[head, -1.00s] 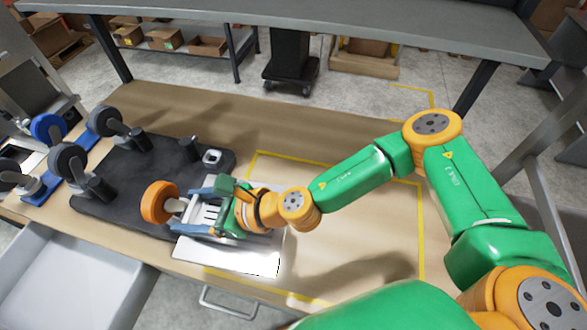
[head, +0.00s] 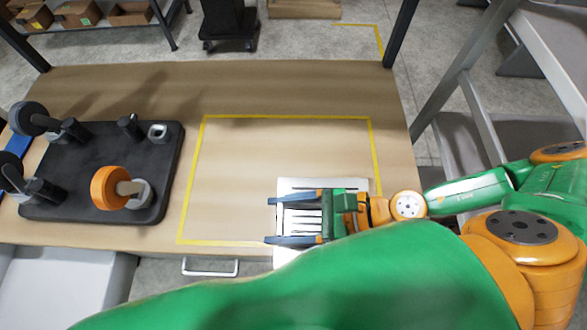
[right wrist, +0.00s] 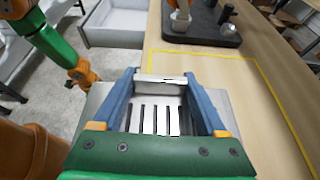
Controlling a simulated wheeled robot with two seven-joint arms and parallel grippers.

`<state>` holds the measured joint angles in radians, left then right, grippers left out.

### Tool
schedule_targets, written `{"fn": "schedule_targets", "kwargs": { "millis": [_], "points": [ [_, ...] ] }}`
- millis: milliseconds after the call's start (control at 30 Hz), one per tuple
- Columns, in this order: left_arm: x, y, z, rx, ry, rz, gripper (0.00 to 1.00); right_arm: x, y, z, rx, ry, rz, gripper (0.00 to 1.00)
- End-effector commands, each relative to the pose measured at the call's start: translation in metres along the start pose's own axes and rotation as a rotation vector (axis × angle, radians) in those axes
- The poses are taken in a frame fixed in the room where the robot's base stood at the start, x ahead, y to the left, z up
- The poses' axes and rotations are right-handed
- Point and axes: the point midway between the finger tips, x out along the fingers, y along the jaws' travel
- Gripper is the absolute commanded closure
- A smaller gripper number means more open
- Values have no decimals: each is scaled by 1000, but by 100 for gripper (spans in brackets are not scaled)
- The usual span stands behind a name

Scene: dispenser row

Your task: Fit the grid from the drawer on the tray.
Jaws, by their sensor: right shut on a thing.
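The grid (head: 303,185) is a pale metal plate with several parallel slots. My right gripper (head: 271,220) is shut on it, one blue finger on each side of the slotted part. In the right wrist view the slots show between the fingers, with a pale bar (right wrist: 160,78) across the fingertips. The grid is at the table's front edge, partly past it; I cannot tell whether it touches the table. The black tray (head: 100,152) lies apart, on the left of the table. The open drawer (head: 70,285) is at lower left. My left gripper is not identifiable.
An orange-wheeled dispenser (head: 112,188) stands at the tray's front right, with dark-wheeled dispensers (head: 30,117) along its left. A small pale cup-like piece (head: 158,132) is at its back right. The yellow-outlined area (head: 270,150) is otherwise clear. A drawer handle (head: 210,267) sticks out in front.

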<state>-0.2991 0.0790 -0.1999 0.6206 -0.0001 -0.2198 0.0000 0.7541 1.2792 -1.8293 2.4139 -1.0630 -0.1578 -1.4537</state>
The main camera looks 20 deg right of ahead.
Motion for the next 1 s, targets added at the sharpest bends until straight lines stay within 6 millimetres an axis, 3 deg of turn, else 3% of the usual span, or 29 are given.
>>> {"fn": "schedule_targets", "kwargs": {
  "millis": [33,100,233,400,567,700,1000],
  "points": [
    [0,0,0,0,-1,0,53,4,-11,-5,-2,4,-4,95],
    [30,1,4,0,-2,0,53,17,-35,-24,-8,3,-8,95],
    [61,1,7,0,-2,0,53,32,-80,-39,-3,2,-10,95],
    [81,1,9,0,-2,0,53,52,-112,-68,5,1,-5,95],
    [86,1,9,0,-2,0,53,61,-128,-82,5,1,-5,95],
    [85,1,9,0,-3,0,53,70,-128,-103,7,2,-4,95],
    [86,1,9,1,-2,0,53,71,-128,-107,3,2,-5,95]
  ]
}}
